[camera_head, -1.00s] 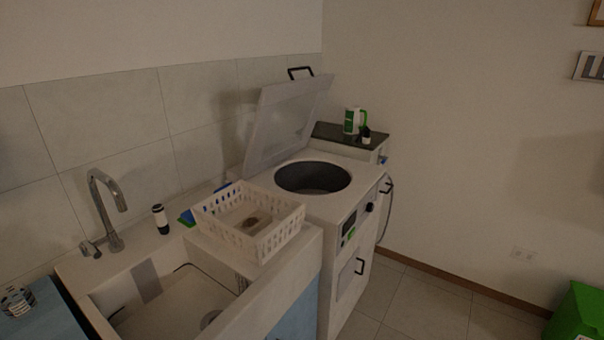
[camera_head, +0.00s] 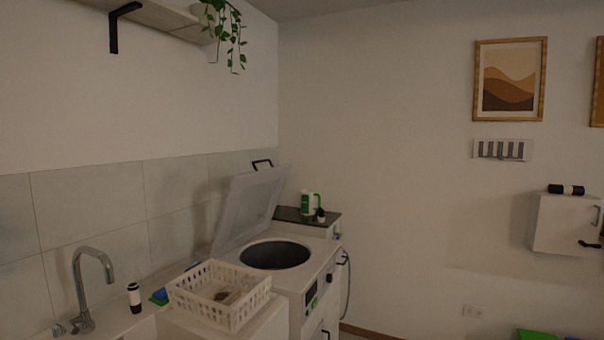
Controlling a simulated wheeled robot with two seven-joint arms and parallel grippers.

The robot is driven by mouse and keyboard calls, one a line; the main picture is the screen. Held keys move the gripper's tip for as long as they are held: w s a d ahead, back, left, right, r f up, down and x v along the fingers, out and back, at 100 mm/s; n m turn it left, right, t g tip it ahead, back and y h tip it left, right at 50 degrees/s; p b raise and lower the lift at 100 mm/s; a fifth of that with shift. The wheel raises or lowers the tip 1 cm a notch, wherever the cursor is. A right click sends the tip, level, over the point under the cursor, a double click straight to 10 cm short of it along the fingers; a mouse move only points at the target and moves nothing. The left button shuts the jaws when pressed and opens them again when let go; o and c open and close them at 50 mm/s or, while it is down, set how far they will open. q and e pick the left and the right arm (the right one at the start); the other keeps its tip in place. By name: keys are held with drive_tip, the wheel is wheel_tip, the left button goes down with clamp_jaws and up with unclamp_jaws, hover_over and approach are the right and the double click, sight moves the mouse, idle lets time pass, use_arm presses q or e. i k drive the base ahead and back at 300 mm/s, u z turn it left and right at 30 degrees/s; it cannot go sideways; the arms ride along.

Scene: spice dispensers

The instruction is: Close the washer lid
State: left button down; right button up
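The washer (camera_head: 312,276) is a white top-loading machine in the lower middle of the head view. Its lid (camera_head: 249,207) stands raised, tilted back toward the tiled wall, with a black handle (camera_head: 262,163) at its top edge. The round dark drum opening (camera_head: 275,255) is uncovered. Neither of my grippers shows in this view.
A white perforated basket (camera_head: 219,295) stands left of the washer, beside the sink tap (camera_head: 88,285) and a small black-and-white bottle (camera_head: 134,297). A green-and-white jug (camera_head: 310,202) stands on a dark-topped cabinet behind. A white wall box (camera_head: 565,224) hangs at right.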

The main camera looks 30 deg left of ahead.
sight(221, 245)
drive_tip(key=z, duration=0.5)
drive_tip(key=i, duration=2.2)
drive_tip(key=u, duration=0.25)
